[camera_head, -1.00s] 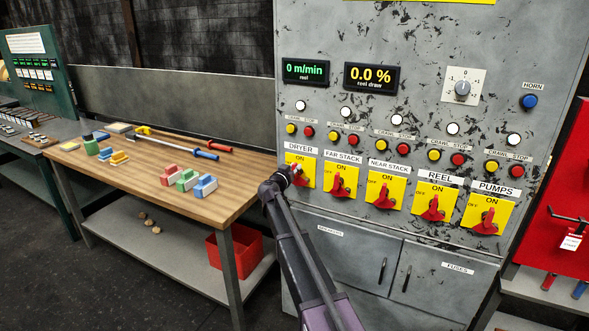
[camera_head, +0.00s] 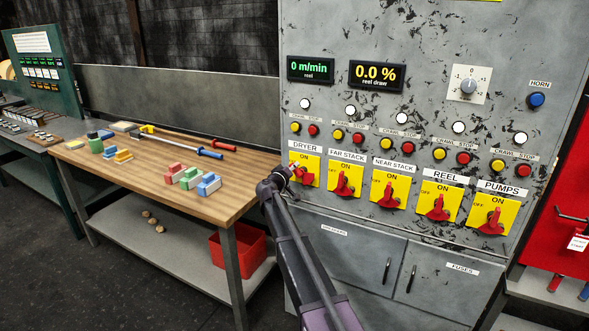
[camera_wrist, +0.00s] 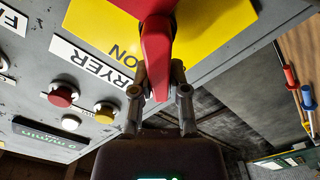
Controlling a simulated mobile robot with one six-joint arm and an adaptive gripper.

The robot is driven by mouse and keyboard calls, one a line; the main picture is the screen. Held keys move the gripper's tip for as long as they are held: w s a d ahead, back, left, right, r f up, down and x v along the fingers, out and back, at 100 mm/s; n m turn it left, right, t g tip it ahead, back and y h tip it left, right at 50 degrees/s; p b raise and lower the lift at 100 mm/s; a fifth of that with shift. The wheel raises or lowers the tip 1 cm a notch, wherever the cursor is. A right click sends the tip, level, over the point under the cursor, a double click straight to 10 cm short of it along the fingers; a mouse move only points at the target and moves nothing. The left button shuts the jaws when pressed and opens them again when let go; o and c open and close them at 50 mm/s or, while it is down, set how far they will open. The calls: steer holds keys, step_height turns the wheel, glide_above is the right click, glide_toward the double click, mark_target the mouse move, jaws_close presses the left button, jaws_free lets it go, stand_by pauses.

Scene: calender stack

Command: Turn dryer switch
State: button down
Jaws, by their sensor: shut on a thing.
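The dryer switch is a red handle on a yellow plate (camera_head: 314,172) at the left end of a row of switches on the grey cabinet. In the wrist view the red handle (camera_wrist: 156,50) runs down between my fingers, over the yellow plate (camera_wrist: 215,25) with "ON" and the "DRYER" label (camera_wrist: 90,62). My gripper (camera_wrist: 159,92) is shut on the handle's end. In the head view my gripper (camera_head: 290,174) reaches the plate from the lower left and hides part of it. The handle's exact angle is hard to tell there.
Red switches for far stack (camera_head: 343,185), near stack (camera_head: 387,195), reel and pumps sit to the right. Crawl and stop buttons (camera_head: 313,131) are just above. The wooden bench (camera_head: 225,205) with blocks and tools stands close on the left.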

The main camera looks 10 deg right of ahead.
steer(key=n, duration=0.3)
steer(key=f+n+b, duration=0.1)
steer(key=n, duration=0.2)
steer(key=f+n+b, duration=0.1)
steer(key=n, duration=0.1)
steer(key=shift+w+a+f+n, duration=0.2)
steer(key=shift+w+a+n, duration=0.15)
steer(key=shift+n, duration=0.05)
stand_by(0.3)
steer(key=c, duration=0.6)
jaws_free()
steer(key=shift+c, duration=0.2)
steer(key=shift+s+a, duration=0.1)
steer(key=v, duration=1.1)
steer(key=shift+s+a, duration=0.2)
steer(key=shift+s, duration=0.15)
